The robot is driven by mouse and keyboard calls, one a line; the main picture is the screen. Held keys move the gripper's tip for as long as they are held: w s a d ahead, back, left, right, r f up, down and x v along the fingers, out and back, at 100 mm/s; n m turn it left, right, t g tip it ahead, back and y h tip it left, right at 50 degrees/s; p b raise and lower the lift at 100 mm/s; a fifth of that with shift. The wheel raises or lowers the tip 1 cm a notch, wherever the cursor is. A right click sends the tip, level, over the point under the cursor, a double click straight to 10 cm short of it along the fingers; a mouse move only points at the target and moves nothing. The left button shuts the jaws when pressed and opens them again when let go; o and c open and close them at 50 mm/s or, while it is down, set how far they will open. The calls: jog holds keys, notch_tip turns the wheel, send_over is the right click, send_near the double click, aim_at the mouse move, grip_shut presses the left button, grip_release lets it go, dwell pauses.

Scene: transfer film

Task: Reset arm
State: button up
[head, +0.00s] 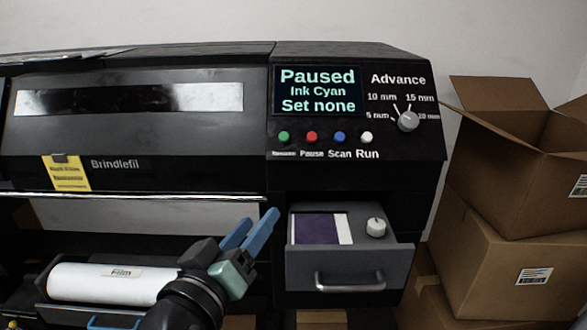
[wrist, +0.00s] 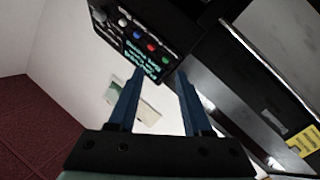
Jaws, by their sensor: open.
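My gripper (head: 252,232) has blue fingers and stands in front of the printer, left of the open drawer, in the head view. In the wrist view my gripper (wrist: 155,95) shows two separated fingers with nothing between them. The black printer (head: 130,120) bears the name Brindlefil. Its screen (head: 317,90) reads "Paused, Ink Cyan, Set none". The drawer (head: 350,265) is pulled out and holds a purple and white piece (head: 320,228) and a white knob (head: 376,227). A white roll (head: 115,284) labelled Film lies at the lower left, partly behind my arm.
Green, red, blue and white buttons sit below the screen, with an Advance dial (head: 408,121) to their right. A yellow label (head: 66,173) hangs on the printer front. Cardboard boxes (head: 510,210) are stacked at the right, beside the printer. A white wall stands behind.

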jog(key=s+d+r+m+t+y+p, duration=0.1)
jog(key=s+d+r+t+y, duration=0.15)
jog(key=r, duration=0.75)
jog(key=s+d+r+m+t+y+p, duration=0.1)
jog(key=r+t, duration=0.3)
jog(key=r, duration=0.7)
jog(key=s+d+r+t+y, duration=0.2)
jog(key=s+r+t, duration=0.2)
jog(key=s+r, duration=0.5)
notch_tip(320, 180, up, 4)
jog(key=shift+s+m+t+p, duration=0.25)
jog(key=shift+m+t+p, duration=0.05)
jog(key=shift+m+t, duration=0.1)
